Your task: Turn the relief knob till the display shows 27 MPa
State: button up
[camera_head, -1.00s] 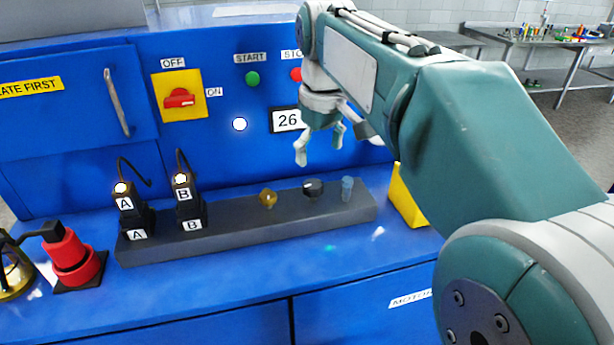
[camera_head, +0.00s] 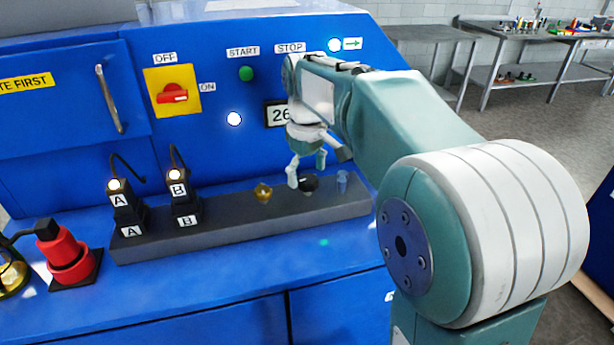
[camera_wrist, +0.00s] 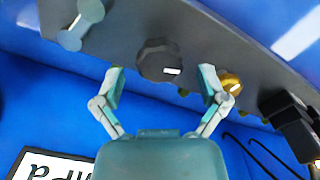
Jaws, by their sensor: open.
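The relief knob appears to be the black round knob (camera_head: 309,183) on the dark grey block (camera_head: 226,228). In the wrist view the black knob (camera_wrist: 160,60) with a white mark lies just beyond and between my spread fingertips. My gripper (camera_head: 306,178) is open and empty, pointing down just above the knob; in the wrist view my gripper (camera_wrist: 162,82) has a finger on each side, apart from the knob. The display (camera_head: 279,114) reads 26 where visible; its right part is hidden behind my arm.
A brass knob (camera_head: 263,193) is left of the black one and a blue-grey fitting (camera_head: 342,182) right of it. Plugs A (camera_head: 124,205) and B (camera_head: 183,195) stand on the block's left. A red switch (camera_head: 173,94) and green button (camera_head: 246,74) are on the blue panel.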

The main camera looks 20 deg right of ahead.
jog(key=shift+f, duration=0.6)
jog(key=shift+c, duration=0.2)
jog(key=c, duration=1.1)
jog(key=shift+m, duration=1)
